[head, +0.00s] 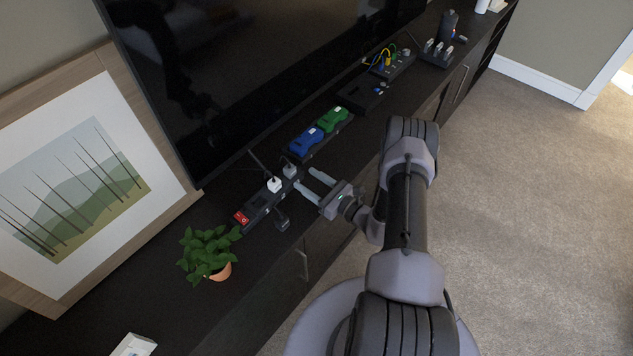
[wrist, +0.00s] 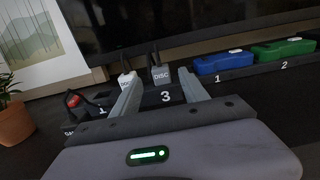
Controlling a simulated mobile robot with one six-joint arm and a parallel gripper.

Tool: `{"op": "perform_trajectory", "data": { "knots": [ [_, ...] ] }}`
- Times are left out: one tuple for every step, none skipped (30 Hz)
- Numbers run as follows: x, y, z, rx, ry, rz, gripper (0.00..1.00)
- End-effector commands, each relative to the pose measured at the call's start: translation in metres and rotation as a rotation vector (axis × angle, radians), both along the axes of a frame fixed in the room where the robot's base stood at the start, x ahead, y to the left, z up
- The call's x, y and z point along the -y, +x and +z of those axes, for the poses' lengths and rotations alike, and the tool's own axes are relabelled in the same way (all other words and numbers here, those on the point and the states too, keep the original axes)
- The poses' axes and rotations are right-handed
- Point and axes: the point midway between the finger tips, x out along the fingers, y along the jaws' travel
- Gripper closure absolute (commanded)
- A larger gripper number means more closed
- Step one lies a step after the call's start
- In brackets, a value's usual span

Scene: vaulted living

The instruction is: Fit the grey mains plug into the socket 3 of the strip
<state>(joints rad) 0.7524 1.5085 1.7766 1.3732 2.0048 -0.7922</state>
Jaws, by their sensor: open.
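The grey mains plug (head: 290,171), labelled "DISC" in the wrist view (wrist: 160,75), stands upright at the far end of the dark power strip (head: 260,211), directly behind the number 3 (wrist: 166,97). Its cord rises behind it. How deeply it is seated cannot be told. A white plug (head: 275,186) stands beside it on the strip and also shows in the wrist view (wrist: 126,80). My gripper (head: 305,178) is open and empty on the near side of the strip. In the wrist view its fingers (wrist: 160,77) point toward the grey plug, which appears between them.
A red switch (head: 241,217) is at the strip's near end, close to a potted plant (head: 205,252). A black plug-like item (head: 282,219) lies in front of the strip. Blue (head: 306,141) and green (head: 333,119) devices stand farther along. A television (head: 230,75) rises behind.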

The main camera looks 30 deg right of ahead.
Motion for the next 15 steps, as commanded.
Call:
{"op": "perform_trajectory", "data": {
  "knots": [
    [0.004,-0.011,0.003,-0.001,0.003,-0.004,0.48],
    [0.007,-0.016,0.002,-0.001,0.002,-0.005,0.48],
    [0.009,-0.022,0.002,0.000,0.001,-0.003,0.48],
    [0.011,-0.026,0.001,0.000,0.000,-0.004,0.48],
    [0.011,-0.029,0.001,0.000,0.001,-0.002,0.48],
    [0.012,-0.032,0.002,0.001,-0.001,0.001,0.48],
    [0.011,-0.032,0.005,0.004,-0.005,0.011,0.48],
    [0.008,-0.031,0.012,0.009,-0.014,0.035,0.48],
    [0.000,-0.025,0.028,0.021,-0.034,0.087,0.48],
    [-0.009,-0.020,0.045,0.032,-0.058,0.145,0.48],
    [-0.022,-0.015,0.066,0.044,-0.089,0.219,0.48],
    [-0.044,-0.010,0.099,0.061,-0.142,0.337,0.48],
    [-0.063,-0.010,0.124,0.072,-0.189,0.433,0.48],
    [-0.084,-0.013,0.149,0.080,-0.244,0.534,0.48],
    [-0.111,-0.022,0.180,0.088,-0.324,0.663,0.48]
  ]
}}
